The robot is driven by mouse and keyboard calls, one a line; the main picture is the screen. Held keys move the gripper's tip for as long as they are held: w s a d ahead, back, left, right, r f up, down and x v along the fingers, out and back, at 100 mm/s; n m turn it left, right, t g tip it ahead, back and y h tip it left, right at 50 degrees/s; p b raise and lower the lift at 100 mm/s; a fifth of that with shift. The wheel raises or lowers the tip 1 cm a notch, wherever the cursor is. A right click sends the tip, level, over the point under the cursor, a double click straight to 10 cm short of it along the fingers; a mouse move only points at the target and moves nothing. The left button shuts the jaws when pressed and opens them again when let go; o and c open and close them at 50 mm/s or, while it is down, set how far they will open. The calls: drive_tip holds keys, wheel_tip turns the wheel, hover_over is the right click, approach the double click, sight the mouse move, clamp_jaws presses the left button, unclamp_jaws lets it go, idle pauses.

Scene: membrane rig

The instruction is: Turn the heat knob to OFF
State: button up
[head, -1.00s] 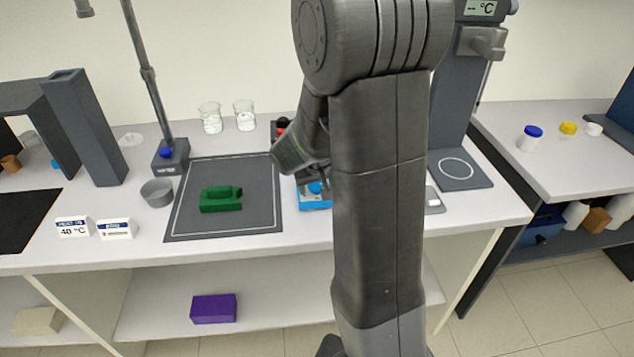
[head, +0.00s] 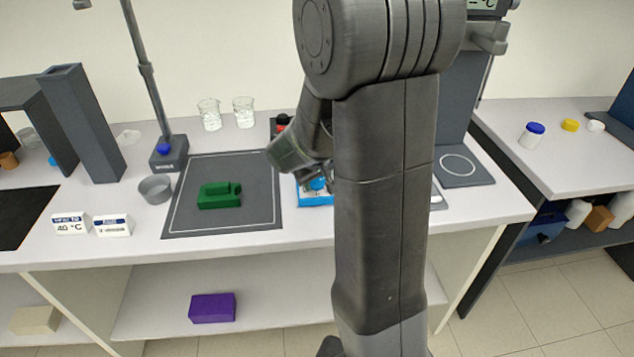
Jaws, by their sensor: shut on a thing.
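A blue device (head: 314,200) stands on the bench just right of the dark mat, mostly behind my arm. A small round blue knob-like part shows on its top (head: 317,184). My gripper (head: 320,182) is down at this part, largely hidden by my own wrist and forearm. It is shut on what looks like this knob. The knob's pointer and any OFF mark cannot be made out.
A green block-like object (head: 219,195) lies on the dark mat (head: 182,218). A grey dish (head: 155,190), a stand base (head: 169,154) and two glass beakers (head: 209,114) are nearby.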

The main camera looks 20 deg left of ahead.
drive_tip(key=n+b, duration=0.2)
drive_tip(key=n, duration=0.1)
drive_tip(key=shift+a+f+n+t, duration=0.1)
drive_tip(key=shift+f+n+t, duration=0.05)
drive_tip(key=shift+n+t, duration=0.25)
drive_tip(key=shift+n+h+b, duration=0.3)
drive_tip(key=shift+n+b, duration=0.45)
drive_tip(key=shift+n, duration=0.35)
drive_tip(key=shift+t, duration=0.3)
drive_tip(key=o, duration=1)
drive_tip(key=shift+s, duration=0.1)
drive_tip(key=shift+r, duration=0.2)
drive_tip(key=v, duration=1.3)
drive_tip(key=shift+s+r+p, duration=0.15)
drive_tip(key=shift+r+p, duration=0.15)
drive_tip(key=shift+p, duration=0.05)
